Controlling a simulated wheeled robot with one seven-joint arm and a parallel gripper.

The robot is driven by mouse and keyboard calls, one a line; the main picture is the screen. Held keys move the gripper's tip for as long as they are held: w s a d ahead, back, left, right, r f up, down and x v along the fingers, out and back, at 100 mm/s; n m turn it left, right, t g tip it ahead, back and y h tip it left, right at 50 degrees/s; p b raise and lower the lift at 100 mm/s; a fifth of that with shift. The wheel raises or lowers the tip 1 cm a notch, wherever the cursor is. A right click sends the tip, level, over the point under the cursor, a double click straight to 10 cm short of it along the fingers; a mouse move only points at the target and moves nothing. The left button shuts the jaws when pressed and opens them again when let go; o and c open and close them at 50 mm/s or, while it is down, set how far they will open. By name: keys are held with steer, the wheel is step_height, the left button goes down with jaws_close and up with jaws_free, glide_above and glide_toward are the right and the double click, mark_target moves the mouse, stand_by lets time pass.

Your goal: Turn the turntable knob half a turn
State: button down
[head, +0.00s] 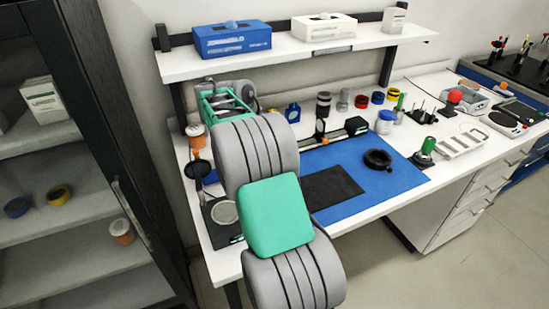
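My arm, grey with green panels, rises from the bottom of the head view over the left part of the bench. My gripper's fingers are not visible; the far end of the arm is partly hidden behind its own links. I cannot clearly make out a turntable knob. A black ring-shaped device (378,160) sits on the blue mat (408,177), right of my arm. A dark square plate with a pale disc (224,212) lies at the bench's left front, partly behind my arm. I cannot tell which of these, if either, is the turntable.
A dark rail (343,132) with mounts runs behind the mat. Several small jars and a green-topped item (428,146) stand around it. A shelf (300,53) with blue (232,40) and white boxes hangs above. An open dark cabinet (104,120) stands left.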

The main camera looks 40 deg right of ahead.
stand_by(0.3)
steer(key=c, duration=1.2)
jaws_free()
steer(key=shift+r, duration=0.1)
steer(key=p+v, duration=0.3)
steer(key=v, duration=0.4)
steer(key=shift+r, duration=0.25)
